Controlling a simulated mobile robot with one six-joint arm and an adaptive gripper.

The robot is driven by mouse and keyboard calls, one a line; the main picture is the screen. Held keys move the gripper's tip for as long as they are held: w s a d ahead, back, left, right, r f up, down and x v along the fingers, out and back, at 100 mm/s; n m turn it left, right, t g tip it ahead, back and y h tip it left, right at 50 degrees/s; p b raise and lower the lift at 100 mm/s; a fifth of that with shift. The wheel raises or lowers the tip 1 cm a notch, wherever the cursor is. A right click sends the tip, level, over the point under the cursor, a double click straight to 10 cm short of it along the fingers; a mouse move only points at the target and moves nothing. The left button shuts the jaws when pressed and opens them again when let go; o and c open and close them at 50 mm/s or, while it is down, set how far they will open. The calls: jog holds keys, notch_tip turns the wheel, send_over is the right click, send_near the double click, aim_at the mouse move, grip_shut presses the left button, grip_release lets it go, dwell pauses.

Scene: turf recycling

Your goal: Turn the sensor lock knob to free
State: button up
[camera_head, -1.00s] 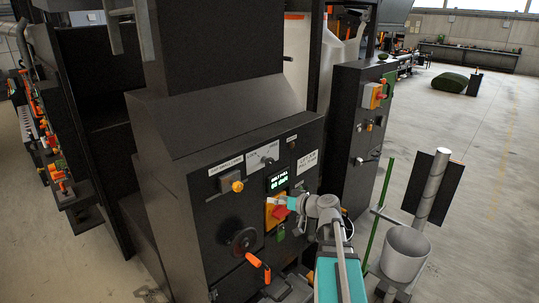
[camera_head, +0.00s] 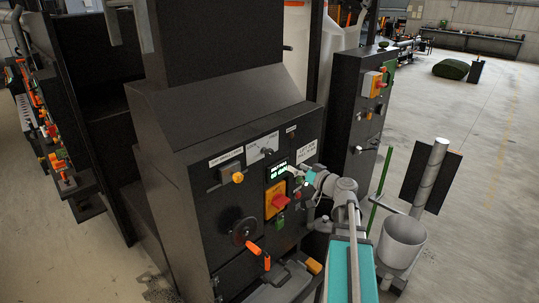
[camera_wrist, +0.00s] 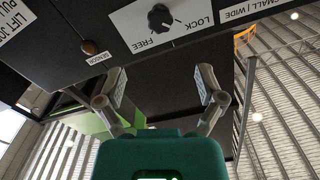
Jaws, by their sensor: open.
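The sensor lock knob (camera_wrist: 160,17) is a small black knob on a white plate (camera_wrist: 135,30), marked FREE and LOCK, at the top of the wrist view, upside down there. Its pointer direction is hard to tell. In the head view the knob (camera_head: 267,151) is tiny on its plate, high on the dark cabinet front. My gripper (camera_wrist: 163,84) is open and empty; its two fingers stand apart below the knob in the wrist view, not touching it. In the head view my gripper (camera_head: 299,175) is in front of the panel, right of and below the knob, beside the display.
A grey bin (camera_head: 402,242) stands to the right.

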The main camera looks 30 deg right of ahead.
aim_at(271, 155)
jog(key=x, duration=1.3)
jog(key=shift+w, duration=0.1)
jog(key=c, duration=1.2)
jog(key=shift+o, duration=0.2)
jog(key=shift+m, duration=0.4)
jog(key=m, duration=0.8)
jog(key=shift+m, duration=0.4)
jog(key=m, duration=0.4)
jog(key=shift+m, duration=2.2)
